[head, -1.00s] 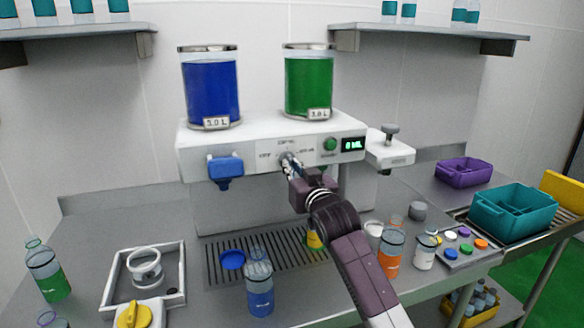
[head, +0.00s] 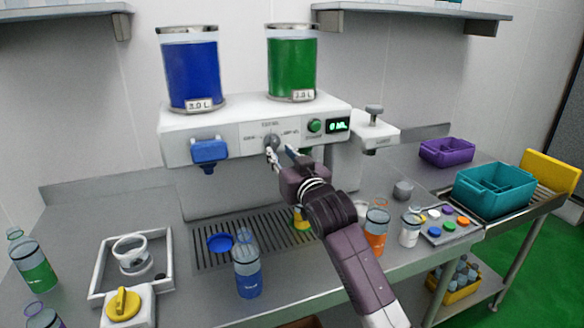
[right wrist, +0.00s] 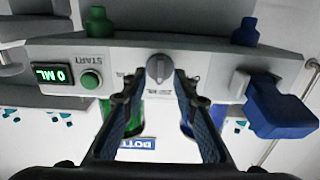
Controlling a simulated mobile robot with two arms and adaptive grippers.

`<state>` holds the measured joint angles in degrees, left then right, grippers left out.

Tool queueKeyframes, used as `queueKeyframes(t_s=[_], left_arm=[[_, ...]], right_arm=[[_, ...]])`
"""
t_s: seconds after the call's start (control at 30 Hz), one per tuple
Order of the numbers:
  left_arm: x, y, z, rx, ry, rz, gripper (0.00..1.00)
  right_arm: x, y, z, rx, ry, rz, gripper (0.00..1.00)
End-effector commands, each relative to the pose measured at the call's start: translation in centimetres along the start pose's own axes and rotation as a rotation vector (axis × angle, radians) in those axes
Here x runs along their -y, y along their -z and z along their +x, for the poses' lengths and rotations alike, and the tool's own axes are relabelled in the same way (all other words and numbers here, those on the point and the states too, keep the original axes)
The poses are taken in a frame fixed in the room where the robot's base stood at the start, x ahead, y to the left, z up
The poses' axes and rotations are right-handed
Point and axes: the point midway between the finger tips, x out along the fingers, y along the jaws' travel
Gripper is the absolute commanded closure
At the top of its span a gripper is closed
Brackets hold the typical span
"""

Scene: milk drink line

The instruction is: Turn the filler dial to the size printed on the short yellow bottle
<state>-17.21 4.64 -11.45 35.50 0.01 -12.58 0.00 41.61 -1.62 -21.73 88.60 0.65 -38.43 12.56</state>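The filler dial (head: 271,141) is a grey knob on the white machine's front panel, with small size labels around it that I cannot read surely. In the right wrist view the dial (right wrist: 159,68) has its ridge upright in the picture. My right gripper (head: 280,152) is just in front of and below the dial. Its two fingers (right wrist: 156,84) are spread, with the dial between and beyond the tips; contact is not clear. The short yellow bottle (head: 300,220) stands on the drip grate, partly hidden by my right arm; its print cannot be read. My left gripper is not in view.
The green start button (head: 314,126) and a display (head: 338,125) reading 0 mL are right of the dial. A blue spout lever (head: 209,152) is to its left. A blue-filled bottle (head: 247,270) and an orange-filled bottle (head: 376,232) stand on the counter.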

Motion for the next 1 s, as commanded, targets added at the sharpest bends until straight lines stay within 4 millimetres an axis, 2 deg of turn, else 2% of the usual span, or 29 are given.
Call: queueKeyframes(t_s=[0.3,0.5,0.7,1.0], left_arm=[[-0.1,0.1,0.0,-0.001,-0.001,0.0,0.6],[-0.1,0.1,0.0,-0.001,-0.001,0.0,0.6],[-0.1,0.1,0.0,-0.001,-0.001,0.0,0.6],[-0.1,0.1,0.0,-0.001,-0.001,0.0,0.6]], right_arm=[[0.0,-0.1,-5.0,-0.001,0.001,0.0,0.73],[0.0,0.0,-7.3,-0.001,0.0,0.0,0.73],[0.0,0.0,-8.2,0.0,0.0,0.0,0.73],[0.0,0.0,-8.2,0.0,0.0,0.0,0.73]])
